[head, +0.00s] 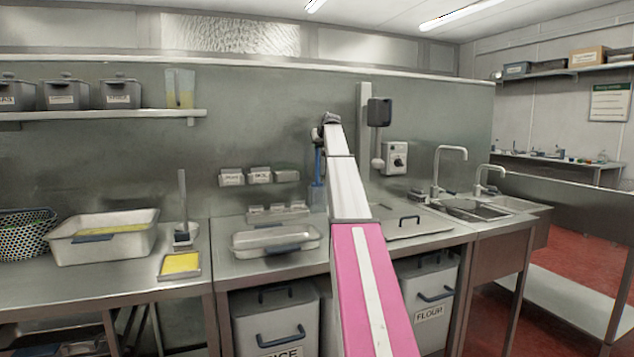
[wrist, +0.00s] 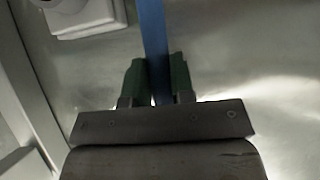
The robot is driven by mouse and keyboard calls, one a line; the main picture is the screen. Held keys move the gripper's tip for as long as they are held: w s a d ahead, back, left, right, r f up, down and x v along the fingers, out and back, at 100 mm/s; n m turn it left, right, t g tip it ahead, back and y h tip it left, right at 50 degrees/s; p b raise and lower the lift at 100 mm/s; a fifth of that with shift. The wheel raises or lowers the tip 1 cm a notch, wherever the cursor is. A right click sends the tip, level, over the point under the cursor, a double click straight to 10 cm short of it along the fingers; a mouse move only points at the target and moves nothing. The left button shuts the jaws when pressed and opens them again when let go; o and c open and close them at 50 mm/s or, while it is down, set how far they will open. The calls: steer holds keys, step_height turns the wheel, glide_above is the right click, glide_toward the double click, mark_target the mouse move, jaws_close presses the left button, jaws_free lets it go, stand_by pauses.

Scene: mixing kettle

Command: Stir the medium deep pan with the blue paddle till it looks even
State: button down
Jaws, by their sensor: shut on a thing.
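My gripper (wrist: 157,78) is shut in the wrist view, its two green fingers on either side of the blue shaft of the paddle (wrist: 153,35). In the head view the blue paddle (head: 318,163) shows upright just left of my arm, above the back of the middle counter. My arm hides most of the gripper there. A deep metal pan (head: 104,247) with yellow contents and a dark front handle stands on the left counter. A shallower-looking metal pan (head: 275,241) is on the middle counter, below and left of the paddle. I cannot tell which pan is the medium one.
A small yellow-filled tray (head: 180,265) and an upright tool on a stand (head: 183,232) are right of the deep pan. A perforated basket (head: 25,234) is far left. Small wall containers (head: 259,175) hang behind. A sink (head: 470,208) is to the right.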

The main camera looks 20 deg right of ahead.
steer(key=shift+r, duration=2.45)
